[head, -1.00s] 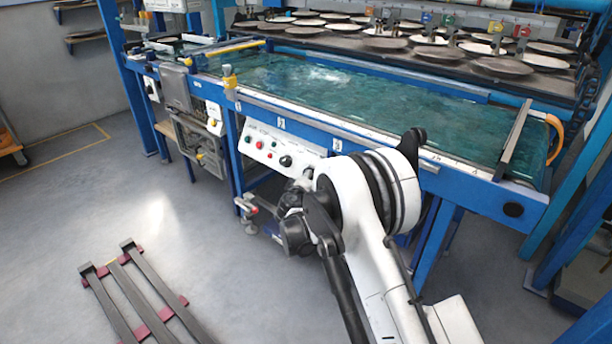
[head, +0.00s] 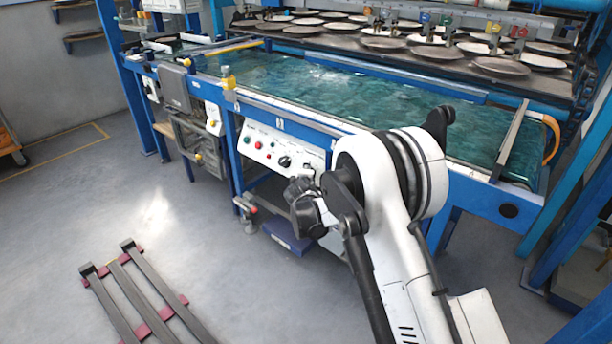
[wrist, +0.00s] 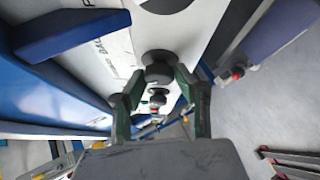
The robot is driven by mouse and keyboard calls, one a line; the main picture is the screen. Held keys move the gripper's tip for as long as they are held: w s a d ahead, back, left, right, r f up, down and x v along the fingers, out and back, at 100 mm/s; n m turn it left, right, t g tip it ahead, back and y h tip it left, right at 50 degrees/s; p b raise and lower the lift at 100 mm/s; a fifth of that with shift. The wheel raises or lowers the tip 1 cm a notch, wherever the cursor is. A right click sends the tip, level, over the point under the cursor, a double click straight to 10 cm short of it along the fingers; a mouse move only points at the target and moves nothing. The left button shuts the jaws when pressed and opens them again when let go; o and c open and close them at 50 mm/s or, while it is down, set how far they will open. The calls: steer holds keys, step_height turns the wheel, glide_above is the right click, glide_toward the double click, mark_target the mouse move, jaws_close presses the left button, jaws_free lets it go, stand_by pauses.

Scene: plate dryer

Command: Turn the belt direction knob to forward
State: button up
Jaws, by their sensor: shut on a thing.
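The white control panel (head: 258,146) is on the front of the blue conveyor frame, with coloured buttons and dark round knobs. One black knob (head: 285,161) shows clearly in the head view. In the wrist view, a dark round knob (wrist: 158,68) sits between the green-edged fingers of my gripper (wrist: 162,82), which is shut on it. A smaller dark knob (wrist: 157,98) shows beyond it. The printed labels are too small to read, so I cannot tell the knob's setting. In the head view my wrist is low in front of the panel's right end and the fingertips are hard to make out.
The green belt (head: 400,105) runs above the panel, with plates (head: 500,66) on a rack behind. A blue frame leg (head: 230,150) stands left of the panel. A metal rack (head: 130,285) lies on the floor; the floor around it is clear.

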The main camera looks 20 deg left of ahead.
stand_by(0.3)
steer(key=o, duration=1.1)
steer(key=shift+s, duration=0.1)
steer(key=v, duration=1.2)
steer(key=shift+f, duration=0.1)
